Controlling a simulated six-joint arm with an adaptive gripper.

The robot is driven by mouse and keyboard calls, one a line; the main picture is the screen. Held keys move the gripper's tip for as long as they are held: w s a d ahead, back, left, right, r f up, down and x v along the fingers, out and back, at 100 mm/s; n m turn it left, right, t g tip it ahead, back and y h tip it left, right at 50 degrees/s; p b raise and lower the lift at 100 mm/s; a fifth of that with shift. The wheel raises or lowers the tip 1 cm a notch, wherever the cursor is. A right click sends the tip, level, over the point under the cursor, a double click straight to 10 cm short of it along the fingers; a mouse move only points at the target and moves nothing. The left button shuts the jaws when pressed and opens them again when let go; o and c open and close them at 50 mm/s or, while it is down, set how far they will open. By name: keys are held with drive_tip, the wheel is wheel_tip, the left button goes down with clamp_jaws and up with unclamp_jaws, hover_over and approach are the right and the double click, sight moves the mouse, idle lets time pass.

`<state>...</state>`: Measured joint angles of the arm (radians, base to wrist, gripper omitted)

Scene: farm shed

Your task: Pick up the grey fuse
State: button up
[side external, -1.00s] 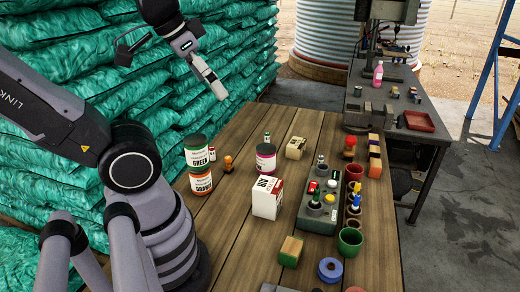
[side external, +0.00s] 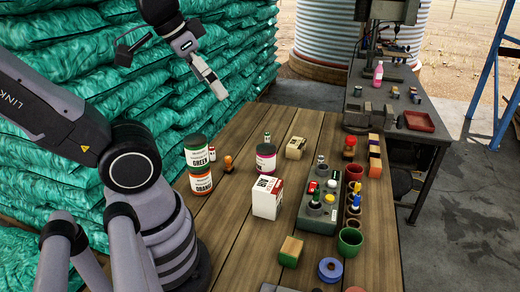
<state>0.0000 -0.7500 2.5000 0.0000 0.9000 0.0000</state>
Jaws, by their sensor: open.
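My gripper (side external: 217,90) hangs in the air at the upper left, in front of the green sacks and well above the wooden table. It is open, with nothing seen between the fingers. A grey block with sockets (side external: 322,180) stands on the right part of the table and holds several small capped pieces. My gripper is far from both.
A white box (side external: 266,198), a pink-labelled tin (side external: 265,158) and stacked green (side external: 196,155) and orange (side external: 201,181) tins stand left of the block. Several cups, including a green one (side external: 350,242), line its right side. A blue tape roll (side external: 330,270) lies in front.

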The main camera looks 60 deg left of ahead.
drive_tip(key=c, duration=0.8)
drive_tip(key=g, duration=0.1)
hover_over(321, 157)
drive_tip(key=s, duration=0.6)
wheel_tip(321, 157, down, 25)
drive_tip(key=x, duration=0.8)
drive_tip(key=shift+w+d+f, duration=0.15)
drive_tip(key=shift+a+x, duration=0.15)
drive_tip(key=shift+x, duration=1.3)
drive_tip(key=shift+a+x, duration=0.1)
drive_tip(key=shift+x, duration=1.4)
